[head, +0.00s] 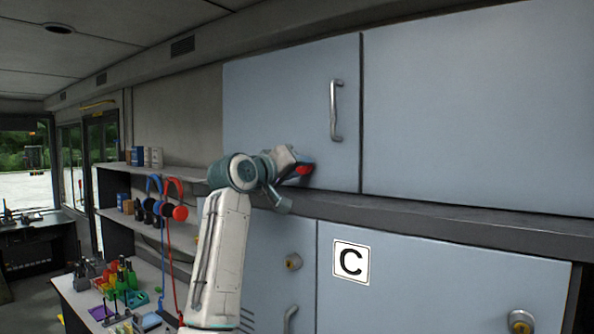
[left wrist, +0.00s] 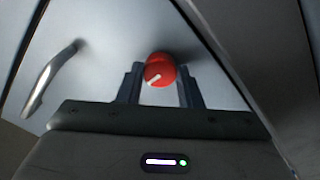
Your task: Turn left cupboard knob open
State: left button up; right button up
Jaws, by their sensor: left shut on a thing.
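The left cupboard knob (left wrist: 160,70) is red with a white pointer line in the left wrist view. It sits on the blue-grey upper left cupboard door (head: 270,95), near the door's lower edge. In the head view the red knob (head: 304,170) shows at the end of my left arm. My left gripper (left wrist: 160,85) is shut on the knob, with one finger on each side of it. The door lies flush with its frame and looks shut. Its metal handle (head: 336,110) is to the right of the knob and also shows in the left wrist view (left wrist: 50,78). My right gripper is not in view.
A grey ledge (head: 440,213) runs below the upper doors. Lower doors carry brass knobs (head: 293,262) and a "C" sign (head: 351,262). Blue and red headsets (head: 174,200) hang from shelves at left, above a bench with coloured small items (head: 120,280).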

pick_arm(q)
jog(key=m+b, duration=0.2)
jog(key=shift+f+m, duration=0.2)
jog(key=shift+m, duration=0.2)
jog(key=m+b, duration=0.3)
jog(key=m, duration=0.1)
jog(key=shift+r+m+b, duration=0.1)
jog(key=shift+m+b, duration=0.2)
jog(key=shift+b, duration=0.05)
jog(key=m+b, duration=0.2)
jog(key=m, duration=0.2)
jog(key=shift+r+m+b, duration=0.1)
jog(key=shift+m+b, duration=0.75)
jog(key=shift+m, duration=1.25)
jog(key=o, duration=1)
